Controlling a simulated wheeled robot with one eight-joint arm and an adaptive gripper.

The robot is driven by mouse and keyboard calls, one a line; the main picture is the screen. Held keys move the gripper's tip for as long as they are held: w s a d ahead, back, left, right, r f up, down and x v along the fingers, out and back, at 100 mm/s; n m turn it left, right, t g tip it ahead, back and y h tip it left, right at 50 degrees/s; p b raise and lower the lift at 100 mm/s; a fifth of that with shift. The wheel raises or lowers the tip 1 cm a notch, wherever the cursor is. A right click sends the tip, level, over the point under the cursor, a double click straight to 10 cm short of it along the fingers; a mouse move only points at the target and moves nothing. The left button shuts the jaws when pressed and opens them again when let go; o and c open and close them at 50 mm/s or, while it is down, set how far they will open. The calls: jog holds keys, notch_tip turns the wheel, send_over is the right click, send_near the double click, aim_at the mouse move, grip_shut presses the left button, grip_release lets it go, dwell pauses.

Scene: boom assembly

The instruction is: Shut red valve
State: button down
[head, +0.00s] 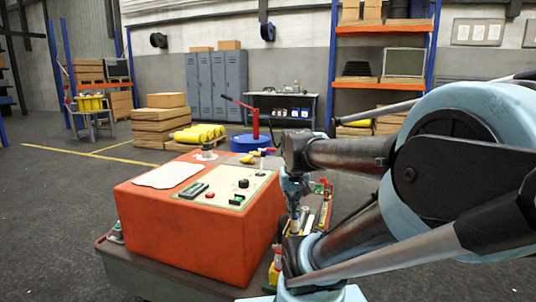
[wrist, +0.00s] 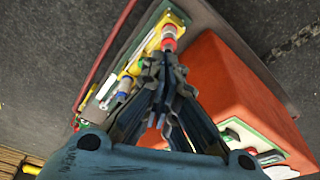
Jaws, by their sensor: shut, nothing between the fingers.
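In the wrist view, a silver fitting with a red band (wrist: 168,43) sits on the yellow-edged rig, just beyond my fingertips. It may be the red valve, but I cannot tell for sure. My gripper (wrist: 160,58) is shut and empty, with its tips close to this fitting; I cannot tell whether they touch. In the head view, my gripper (head: 293,230) points down beside the right side of the orange box (head: 190,230). My arm hides part of the rig there. A silver fitting with a blue part (wrist: 123,86) lies left of the fingers in the wrist view.
The orange box stands close to the fingers and also shows in the wrist view (wrist: 225,85). Its top carries a control panel (head: 225,190) and a white sheet (head: 168,175). A blue drum (head: 250,143) with a red pump stands behind. The floor at left is clear.

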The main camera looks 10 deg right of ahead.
jog(key=w+r+m, duration=0.1)
jog(key=w+r, duration=0.3)
jog(key=w, duration=0.6)
jog(key=w+r+m+t+h, duration=0.1)
jog(key=w+r, duration=0.3)
jog(key=w, duration=0.6)
jog(key=w+r, duration=0.4)
jog(key=w, duration=0.6)
jog(key=w+a+f+m, duration=0.1)
jog(key=w+f, duration=0.1)
jog(key=w, duration=1.2)
jog(key=w+a+f+m+t+h, duration=0.1)
jog(key=w+f, duration=0.1)
jog(key=w, duration=1.3)
jog(key=shift+w+m, duration=0.3)
jog(key=shift+m, duration=0.1)
jog(key=shift+f, duration=0.1)
jog(key=x, duration=1)
jog(key=w, duration=0.1)
jog(key=w+d, duration=0.1)
jog(key=shift+w+d+r, duration=0.2)
jog(key=shift+w+r, duration=0.15)
jog(key=shift+w, duration=0.05)
jog(key=shift+w+d+r, duration=0.15)
jog(key=shift+w+d, duration=0.05)
jog(key=shift+w, duration=0.15)
